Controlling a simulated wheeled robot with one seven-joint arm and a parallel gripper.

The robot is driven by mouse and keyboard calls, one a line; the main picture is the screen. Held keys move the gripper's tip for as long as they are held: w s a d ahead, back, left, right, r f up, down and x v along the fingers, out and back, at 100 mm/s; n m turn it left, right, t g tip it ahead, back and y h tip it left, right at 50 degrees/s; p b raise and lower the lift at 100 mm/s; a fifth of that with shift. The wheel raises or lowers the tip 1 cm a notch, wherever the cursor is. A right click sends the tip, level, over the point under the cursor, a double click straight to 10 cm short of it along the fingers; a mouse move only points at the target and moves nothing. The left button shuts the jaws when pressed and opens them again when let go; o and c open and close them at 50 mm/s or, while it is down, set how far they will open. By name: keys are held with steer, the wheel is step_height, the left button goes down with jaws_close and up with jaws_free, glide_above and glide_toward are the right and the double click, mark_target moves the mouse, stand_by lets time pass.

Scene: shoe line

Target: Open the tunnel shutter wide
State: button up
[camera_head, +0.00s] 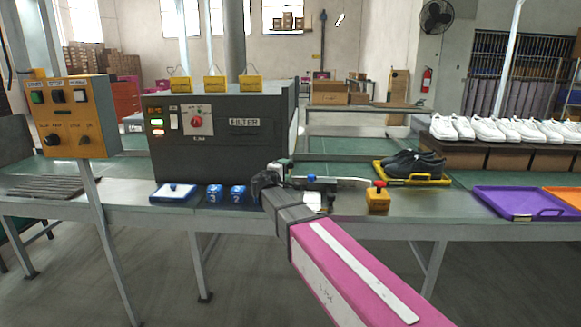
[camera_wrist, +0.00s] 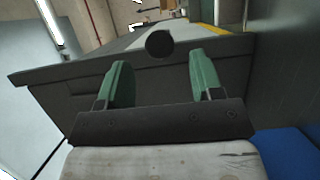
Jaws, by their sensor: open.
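The tunnel is the dark grey box (camera_head: 225,150) on the bench, left of centre in the head view. A dark grey panel (camera_wrist: 60,90) fills much of the wrist view and appears to be the shutter. It has a round black knob (camera_wrist: 159,43). My gripper (camera_wrist: 158,60) is open, its two green fingers spread to either side of the knob's line. The knob shows just past the fingertips, and I cannot tell whether they touch it. In the head view my gripper (camera_head: 284,168) is near the tunnel's lower right corner; its fingers are mostly hidden.
An orange control box (camera_head: 72,115) stands at the left. Blue blocks (camera_head: 237,193) and a blue-white tray (camera_head: 173,193) lie along the bench front.

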mark_target(289, 166)
steer(key=shift+x, duration=2.7)
steer(key=shift+c, duration=0.2)
jaws_close()
step_height(289, 166, up, 19)
steer(key=shift+o, duration=0.2)
jaws_free()
steer(key=v, duration=1.1)
